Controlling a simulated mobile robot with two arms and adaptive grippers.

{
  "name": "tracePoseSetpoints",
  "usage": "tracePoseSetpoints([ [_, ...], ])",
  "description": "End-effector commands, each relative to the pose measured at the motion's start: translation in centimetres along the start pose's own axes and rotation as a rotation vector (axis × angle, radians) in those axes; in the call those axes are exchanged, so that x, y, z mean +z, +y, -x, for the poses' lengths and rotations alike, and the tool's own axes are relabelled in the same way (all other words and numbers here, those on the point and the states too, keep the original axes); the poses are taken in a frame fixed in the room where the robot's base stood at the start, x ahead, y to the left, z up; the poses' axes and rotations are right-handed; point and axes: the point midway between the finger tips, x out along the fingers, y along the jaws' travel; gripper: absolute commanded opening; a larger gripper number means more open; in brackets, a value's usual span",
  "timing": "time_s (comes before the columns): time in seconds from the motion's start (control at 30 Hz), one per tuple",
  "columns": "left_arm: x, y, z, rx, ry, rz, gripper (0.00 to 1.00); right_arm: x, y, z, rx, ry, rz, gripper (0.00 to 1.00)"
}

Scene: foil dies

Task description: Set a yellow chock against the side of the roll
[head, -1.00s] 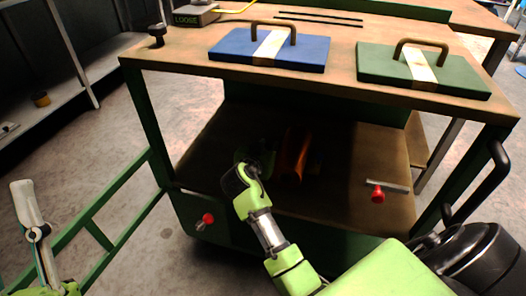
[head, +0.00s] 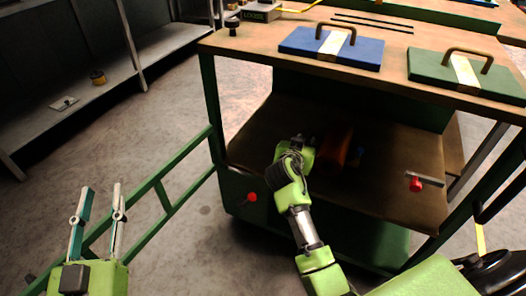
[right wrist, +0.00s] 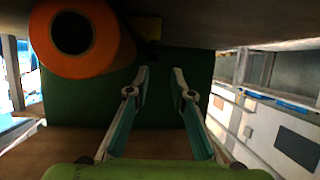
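The orange roll (head: 337,147) lies on the dim lower shelf of the cart. Its hollow end shows large at the upper left of the right wrist view (right wrist: 111,42). A small dark yellow piece (right wrist: 152,54), possibly a chock, shows just beyond the roll's right side there; I cannot make out its shape. My right gripper (head: 303,148) reaches into the shelf space, left of the roll in the head view. In the right wrist view its fingers (right wrist: 160,82) are apart with nothing between them. My left gripper (head: 101,188) is open and empty at lower left, outside the cart.
The cart top (head: 250,48) overhangs the shelf. A blue lid (head: 305,42) and a green lid (head: 432,68) with handles lie on it. A red-knobbed part (head: 416,184) is at the shelf's right. A green rail (head: 165,185) stands left; a grey rack (head: 150,48) is behind.

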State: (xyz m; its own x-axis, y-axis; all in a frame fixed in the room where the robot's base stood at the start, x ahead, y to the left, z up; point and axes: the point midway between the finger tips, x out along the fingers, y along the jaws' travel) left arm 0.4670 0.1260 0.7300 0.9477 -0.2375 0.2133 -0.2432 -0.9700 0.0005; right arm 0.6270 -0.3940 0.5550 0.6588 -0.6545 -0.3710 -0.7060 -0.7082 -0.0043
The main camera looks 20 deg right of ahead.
Motion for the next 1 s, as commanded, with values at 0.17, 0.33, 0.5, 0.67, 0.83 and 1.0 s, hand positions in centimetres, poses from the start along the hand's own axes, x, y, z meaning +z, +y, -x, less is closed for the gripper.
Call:
tracePoseSetpoints([
  [0.17, 0.0, 0.0, 0.0, 0.0, 0.001, 0.0, 0.32, 0.9, -4.6, 6.4, -0.34, 0.1, 0.133, 0.22],
  [0.33, 0.0, 0.0, 0.0, 0.0, 0.002, 0.0, 0.32, -0.1, -8.8, 19.4, -0.742, 0.294, 0.197, 0.22],
  [0.5, 0.0, 0.0, 0.0, 0.0, 0.002, 0.0, 0.32, -3.0, -8.7, 30.4, -0.972, 0.464, 0.14, 0.22],
  [0.67, 0.0, 0.0, 0.0, 0.0, 0.002, 0.0, 0.32, -4.8, -7.9, 34.4, -1.038, 0.534, 0.092, 0.22],
  [0.83, -0.1, 0.0, 0.0, 0.0, 0.002, 0.0, 0.32, -5.1, -7.8, 34.8, -1.042, 0.544, 0.087, 0.22],
  [1.0, -0.1, 0.0, 0.0, 0.0, 0.003, 0.0, 0.32, -5.0, -7.8, 34.7, -1.041, 0.543, 0.087, 0.22],
])
